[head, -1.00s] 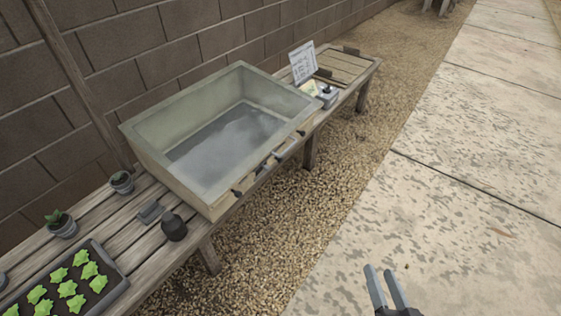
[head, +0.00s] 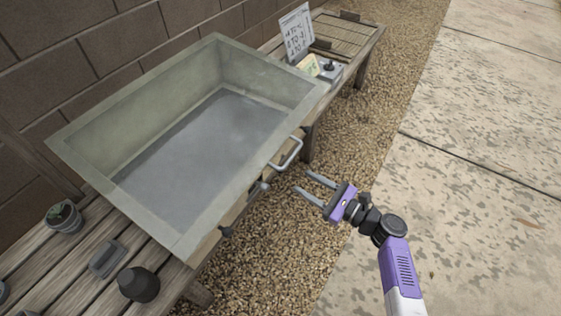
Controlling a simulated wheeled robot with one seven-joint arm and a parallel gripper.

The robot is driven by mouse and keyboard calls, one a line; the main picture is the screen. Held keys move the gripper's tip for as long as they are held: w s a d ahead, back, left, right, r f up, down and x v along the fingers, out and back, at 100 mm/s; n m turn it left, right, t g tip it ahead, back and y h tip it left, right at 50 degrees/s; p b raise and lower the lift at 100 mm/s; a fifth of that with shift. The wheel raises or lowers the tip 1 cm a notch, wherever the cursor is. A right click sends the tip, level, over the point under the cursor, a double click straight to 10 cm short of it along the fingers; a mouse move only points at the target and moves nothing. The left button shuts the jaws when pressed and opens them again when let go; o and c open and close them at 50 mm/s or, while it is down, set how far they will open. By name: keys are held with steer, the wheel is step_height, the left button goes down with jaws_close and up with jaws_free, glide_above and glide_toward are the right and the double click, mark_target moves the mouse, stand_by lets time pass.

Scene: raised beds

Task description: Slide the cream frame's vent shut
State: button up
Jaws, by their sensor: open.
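The cream frame (head: 120,208) is a large open-topped box with a grey floor, standing on a wooden bench. Its front side faces the path. A silvery bar handle (head: 290,153) sticks out from that front side near its right end. Dark knobs (head: 227,232) sit further left along the same side. The vent itself is seen too steeply to tell how far open it is. My gripper (head: 303,181) is open and empty, its two fingers pointing left toward the front side. It is apart from the handle, to its lower right in the picture.
On the bench left of the frame are a potted plant (head: 64,216), a grey block (head: 108,259) and a dark round pot (head: 139,284). To the right are a white sign (head: 297,32) and a small grey box with a knob (head: 328,69). Gravel (head: 340,225) and paving (head: 470,210) are clear.

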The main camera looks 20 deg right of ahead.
steer(key=b+x, duration=0.2)
steer(key=x, duration=0.5)
steer(key=shift+a+r, duration=0.15)
steer(key=shift+a, duration=0.4)
steer(key=shift+w, duration=0.15)
steer(key=shift+c, duration=0.4)
jaws_close()
stand_by(0.4)
steer(key=s+a+p, duration=0.2)
steer(key=s+a, duration=0.2)
steer(key=a, duration=0.2)
steer(key=shift+s, duration=0.3)
